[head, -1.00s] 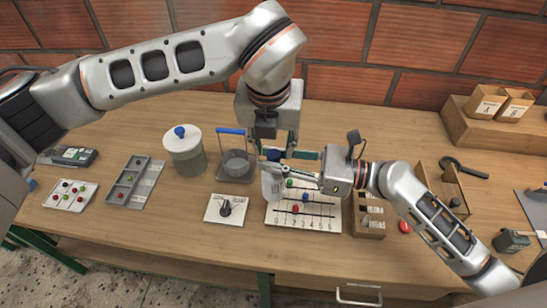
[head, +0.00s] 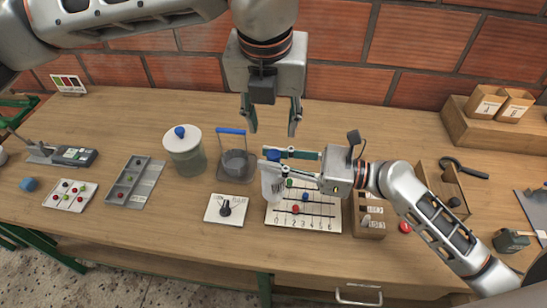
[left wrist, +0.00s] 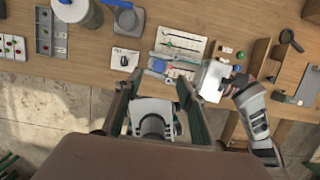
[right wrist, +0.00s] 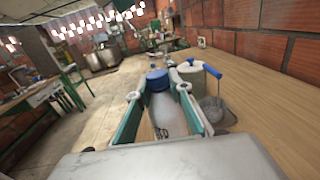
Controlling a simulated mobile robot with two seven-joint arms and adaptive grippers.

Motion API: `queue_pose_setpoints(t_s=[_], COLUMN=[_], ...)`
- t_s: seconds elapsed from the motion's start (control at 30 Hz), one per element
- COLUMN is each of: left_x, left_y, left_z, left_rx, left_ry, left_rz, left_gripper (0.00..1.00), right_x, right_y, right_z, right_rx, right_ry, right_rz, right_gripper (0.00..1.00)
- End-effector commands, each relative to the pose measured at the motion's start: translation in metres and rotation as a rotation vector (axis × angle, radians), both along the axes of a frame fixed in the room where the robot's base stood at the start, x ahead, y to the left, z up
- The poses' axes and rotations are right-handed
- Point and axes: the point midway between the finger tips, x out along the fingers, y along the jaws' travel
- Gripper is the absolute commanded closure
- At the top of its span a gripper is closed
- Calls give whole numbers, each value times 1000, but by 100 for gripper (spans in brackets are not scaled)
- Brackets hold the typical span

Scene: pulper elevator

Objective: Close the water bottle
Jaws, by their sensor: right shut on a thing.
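The water bottle (head: 271,183) is a pale, translucent bottle held upright over the bead board in the head view. Its blue cap (head: 273,154) sits on top; it also shows in the right wrist view (right wrist: 157,80). How tight it is I cannot tell. My right gripper (head: 280,162) is shut on the bottle from the right, its fingers on either side below the cap. My left gripper (head: 272,125) is open and empty, fingers pointing down, above and apart from the cap. In the left wrist view the cap (left wrist: 158,66) shows beyond the open fingers.
The bead board (head: 318,209) lies below the bottle. A dial card (head: 225,209), a blue-handled container (head: 236,166) and a lidded jar (head: 184,153) stand to the left. A wooden box (head: 369,224) stands to the right. The table behind is clear.

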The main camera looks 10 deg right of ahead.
Motion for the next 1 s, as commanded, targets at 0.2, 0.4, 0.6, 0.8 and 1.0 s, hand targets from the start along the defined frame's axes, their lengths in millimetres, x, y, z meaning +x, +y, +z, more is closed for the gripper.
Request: queue_pose_setpoints(t_s=[0.2,0.4,0.6,0.8,1.0], left_x=[-12,-15,-14,-11,-3], left_y=[4,4,4,3,1], left_z=[23,25,25,12,-20], left_rx=[1,0,0,1,1], left_ry=[1,5,5,7,9], left_rz=[7,9,8,8,8], left_gripper=[60,60,60,60,60], right_x=[0,0,0,0,0], right_y=[0,0,0,0,0], right_z=[1,1,1,1,1], right_rx=[2,1,2,1,1], right_ry=[-1,0,-1,0,0], right_rz=[0,0,0,0,0], right_gripper=[100,100,100,100,100])
